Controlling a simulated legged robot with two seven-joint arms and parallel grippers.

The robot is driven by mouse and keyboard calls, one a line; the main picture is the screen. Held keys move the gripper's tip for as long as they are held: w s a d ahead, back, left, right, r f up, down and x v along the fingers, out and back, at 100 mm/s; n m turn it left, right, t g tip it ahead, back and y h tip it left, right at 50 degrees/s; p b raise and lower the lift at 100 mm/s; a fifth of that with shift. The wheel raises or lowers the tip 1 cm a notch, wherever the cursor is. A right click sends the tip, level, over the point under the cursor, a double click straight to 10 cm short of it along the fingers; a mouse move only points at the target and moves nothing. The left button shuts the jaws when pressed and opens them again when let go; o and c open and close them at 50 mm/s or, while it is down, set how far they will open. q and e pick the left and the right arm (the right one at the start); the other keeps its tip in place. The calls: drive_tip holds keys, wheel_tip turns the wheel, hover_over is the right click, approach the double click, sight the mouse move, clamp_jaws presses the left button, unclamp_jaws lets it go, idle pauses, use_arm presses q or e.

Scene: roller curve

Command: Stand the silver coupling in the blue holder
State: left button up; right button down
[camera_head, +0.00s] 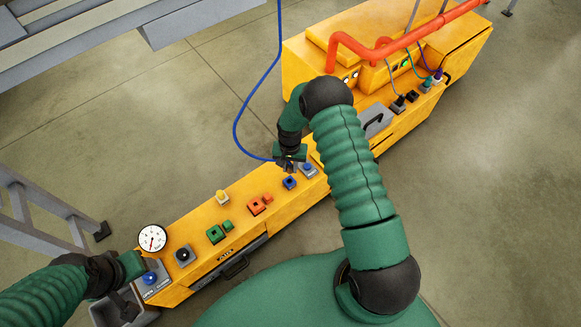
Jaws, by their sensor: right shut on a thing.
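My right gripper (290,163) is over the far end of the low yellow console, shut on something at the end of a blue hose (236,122). What it holds is small and mostly hidden by the fingers; I take it to be the silver coupling. The blue holder (289,183), a small square block with a dark opening, sits on the console top just below the gripper in the picture. I cannot tell the height between them. My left gripper (135,268) is at the lower left by a blue knob (150,277); its fingers are not clear.
The console top (200,217) also bears a green holder (215,234), an orange holder (254,207), a black knob (184,254), a yellow button (221,196) and a dial gauge (152,238). A blue-topped fitting (308,168) stands close right of the blue holder. Orange pipes (400,42) run behind.

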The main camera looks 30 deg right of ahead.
sight(289, 177)
drive_tip(key=shift+f+b, duration=0.45)
drive_tip(key=shift+f, duration=0.05)
wheel_tip(289, 177, down, 4)
drive_tip(key=b, duration=0.3)
drive_tip(key=shift+f+b, duration=0.35)
drive_tip(key=shift+f, duration=0.05)
drive_tip(key=shift+a+r+p, duration=0.1)
drive_tip(key=shift+a+p, duration=0.05)
drive_tip(key=shift+p, duration=0.2)
drive_tip(key=shift+f+b, duration=0.55)
drive_tip(key=shift+f, duration=0.25)
idle(0.4)
drive_tip(key=c, duration=1.1)
unclamp_jaws()
drive_tip(key=shift+c, duration=0.2)
